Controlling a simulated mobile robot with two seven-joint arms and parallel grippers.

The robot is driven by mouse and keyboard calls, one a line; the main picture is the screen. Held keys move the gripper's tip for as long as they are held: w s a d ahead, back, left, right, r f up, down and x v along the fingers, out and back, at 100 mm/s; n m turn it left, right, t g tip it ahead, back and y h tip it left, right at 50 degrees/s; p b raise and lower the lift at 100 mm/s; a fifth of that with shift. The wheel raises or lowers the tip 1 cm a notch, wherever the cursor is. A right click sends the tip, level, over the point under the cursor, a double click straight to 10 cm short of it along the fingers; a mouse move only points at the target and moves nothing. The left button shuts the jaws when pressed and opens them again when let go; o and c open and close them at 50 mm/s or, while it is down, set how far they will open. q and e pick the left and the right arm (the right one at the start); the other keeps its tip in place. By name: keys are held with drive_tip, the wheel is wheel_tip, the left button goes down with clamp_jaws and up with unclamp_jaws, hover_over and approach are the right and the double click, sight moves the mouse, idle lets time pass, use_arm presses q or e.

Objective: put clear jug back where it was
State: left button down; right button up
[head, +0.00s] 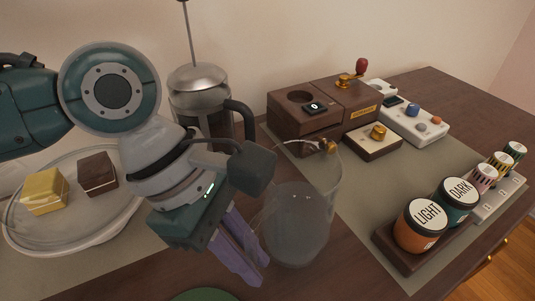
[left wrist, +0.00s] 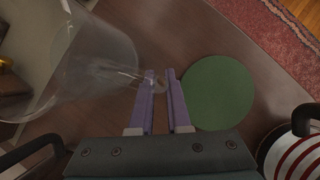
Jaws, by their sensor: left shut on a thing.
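The clear jug (head: 312,200) is a see-through, wide-mouthed vessel in front of the grey mat's near-left edge in the head view. It fills the upper left of the left wrist view (left wrist: 75,60). My left gripper (head: 245,262) is at the jug's left side, its purple fingers pointing down. In the left wrist view its fingertips (left wrist: 161,80) close on a clear part at the jug's side, which looks like its handle. I cannot tell whether the jug's base touches the table. My right gripper is in neither view.
A green round mat (left wrist: 217,92) lies beside the fingers. A French press (head: 200,95) stands behind the jug; a glass tray (head: 80,240) with two cakes is left. The grey mat (head: 350,195) holds a wooden grinder box (head: 305,120) and LIGHT and DARK jars (head: 420,232).

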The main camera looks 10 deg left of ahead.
use_arm(q)
drive_tip(key=c, duration=0.9)
unclamp_jaws()
drive_tip(key=p+v, duration=0.2)
drive_tip(key=v, duration=1)
drive_tip(key=shift+r, duration=0.15)
drive_tip(key=shift+d, duration=0.1)
